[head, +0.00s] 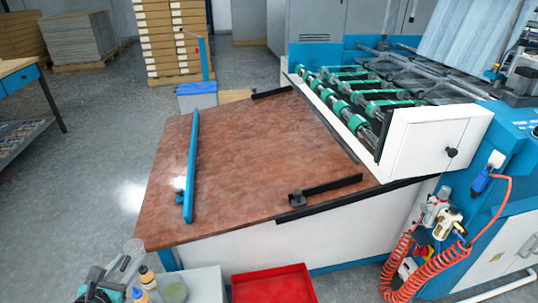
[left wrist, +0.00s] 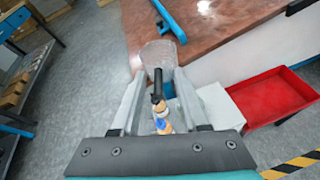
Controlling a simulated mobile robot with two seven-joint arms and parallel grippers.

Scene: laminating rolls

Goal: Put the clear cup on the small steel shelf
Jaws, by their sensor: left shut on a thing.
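The clear cup (head: 133,248) is at the lower left of the head view, by the near left corner of the brown table. My left gripper (head: 122,265) is shut on it. In the left wrist view the clear cup (left wrist: 159,52) sits between the fingertips (left wrist: 159,76), tilted, with the floor and table edge behind it. A small pale grey surface (head: 207,287), perhaps the steel shelf, is at the bottom of the head view; it also shows in the left wrist view (left wrist: 222,112), right of the fingers. My right gripper is in neither view.
A red tray (head: 273,285) lies right of the pale surface. The brown table (head: 240,160) carries a blue bar (head: 190,165) and is otherwise mostly clear.

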